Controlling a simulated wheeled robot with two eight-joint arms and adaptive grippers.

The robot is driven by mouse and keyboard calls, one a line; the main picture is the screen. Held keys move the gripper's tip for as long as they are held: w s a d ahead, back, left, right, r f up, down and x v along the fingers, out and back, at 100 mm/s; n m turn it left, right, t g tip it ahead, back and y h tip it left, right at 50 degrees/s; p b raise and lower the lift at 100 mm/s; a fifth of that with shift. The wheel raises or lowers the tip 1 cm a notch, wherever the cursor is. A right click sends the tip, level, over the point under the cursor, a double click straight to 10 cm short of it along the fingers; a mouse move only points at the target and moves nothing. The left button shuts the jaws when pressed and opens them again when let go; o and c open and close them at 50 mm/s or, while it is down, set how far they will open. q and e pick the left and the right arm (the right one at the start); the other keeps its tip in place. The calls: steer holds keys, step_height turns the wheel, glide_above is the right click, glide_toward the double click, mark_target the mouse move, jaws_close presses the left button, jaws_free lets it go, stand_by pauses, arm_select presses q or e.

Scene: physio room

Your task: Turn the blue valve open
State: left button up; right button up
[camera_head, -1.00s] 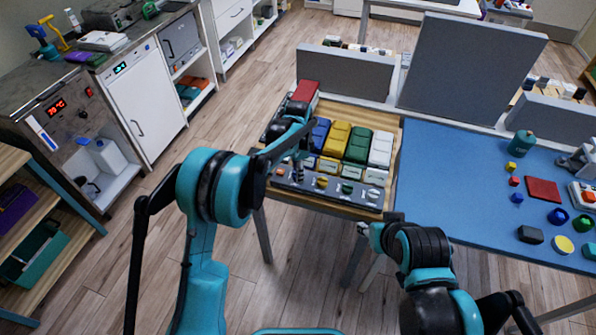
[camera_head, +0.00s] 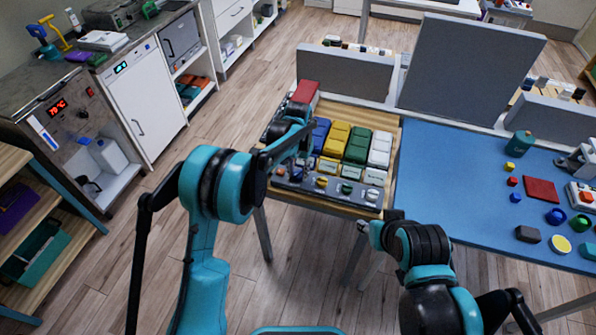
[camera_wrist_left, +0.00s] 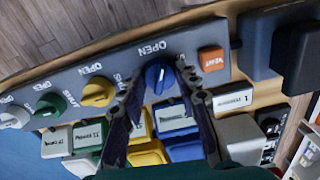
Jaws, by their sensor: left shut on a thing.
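The blue valve (camera_wrist_left: 158,77) is a round knob on a grey panel (camera_wrist_left: 200,36), best seen in the left wrist view. An "OPEN" label is printed above it there, and a partly hidden label is to its left. My left gripper (camera_wrist_left: 157,76) has its dark fingers on both sides of the knob and is shut on it. In the head view my left gripper (camera_head: 303,168) is at the panel's left part, and its arm hides most of the blue valve. My right gripper (camera_head: 368,231) is at the table's front edge, away from the panel; its fingers are unclear.
Yellow (camera_wrist_left: 97,91), green (camera_wrist_left: 49,104) and white (camera_wrist_left: 14,116) knobs line the panel to the left; an orange "VENT" button (camera_wrist_left: 211,58) is to the right. Coloured boxes stand behind the panel. A blue table (camera_head: 450,160) with small objects adjoins at right.

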mark_target(298, 173)
arm_select(q)
steer(key=n, duration=0.5)
steer(key=shift+n, duration=0.4)
stand_by(0.3)
steer(key=o, duration=1.2)
steer(key=shift+c, duration=0.2)
step_height(298, 173, up, 12)
